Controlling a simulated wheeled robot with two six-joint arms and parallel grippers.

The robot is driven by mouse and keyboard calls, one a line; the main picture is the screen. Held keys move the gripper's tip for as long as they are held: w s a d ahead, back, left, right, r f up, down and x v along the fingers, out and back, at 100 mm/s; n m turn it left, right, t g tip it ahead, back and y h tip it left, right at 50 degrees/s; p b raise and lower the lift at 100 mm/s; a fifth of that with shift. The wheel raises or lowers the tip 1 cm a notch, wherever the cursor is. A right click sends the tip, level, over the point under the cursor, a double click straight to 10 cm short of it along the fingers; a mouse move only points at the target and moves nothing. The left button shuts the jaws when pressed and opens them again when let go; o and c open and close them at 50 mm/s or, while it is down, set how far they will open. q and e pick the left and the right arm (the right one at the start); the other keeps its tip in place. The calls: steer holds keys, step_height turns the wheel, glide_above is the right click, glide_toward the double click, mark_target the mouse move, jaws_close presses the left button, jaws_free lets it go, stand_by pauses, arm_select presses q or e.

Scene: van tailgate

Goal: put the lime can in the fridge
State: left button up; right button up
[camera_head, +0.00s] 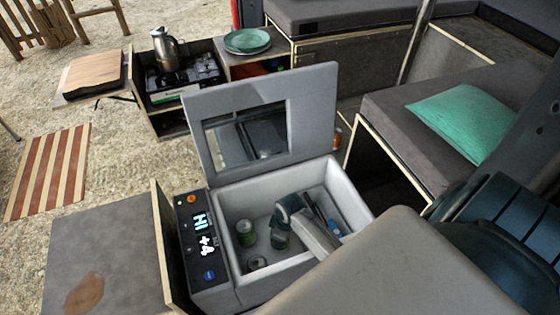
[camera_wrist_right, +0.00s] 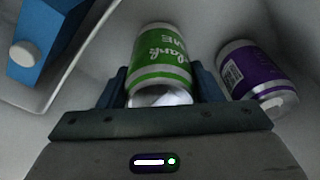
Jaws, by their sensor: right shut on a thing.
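The fridge (camera_head: 350,190) is a grey box with its lid raised. My right arm reaches into it, and its gripper (camera_head: 282,228) is low inside. In the right wrist view the right gripper (camera_wrist_right: 162,92) is shut on the green and white lime can (camera_wrist_right: 162,58), with a blue finger on either side. The held can shows in the head view (camera_head: 281,241), partly hidden by the gripper. I cannot tell whether it touches the fridge floor. My left gripper is not in view.
A purple can (camera_wrist_right: 256,78) stands close beside the right gripper. In the head view a green can (camera_head: 246,233) and another can (camera_head: 257,263) are in the fridge. A blue thing with a white knob (camera_wrist_right: 25,53) sits on the other side. The raised lid (camera_head: 312,110) stands behind.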

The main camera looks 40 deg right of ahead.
steer(key=o, duration=1.3)
steer(key=r, duration=0.3)
steer(key=s+r+b, duration=0.1)
steer(key=r, duration=0.3)
steer(key=d+r+b, duration=0.1)
steer(key=r, duration=0.2)
steer(key=shift+s+r, duration=0.15)
steer(key=shift+r, duration=0.25)
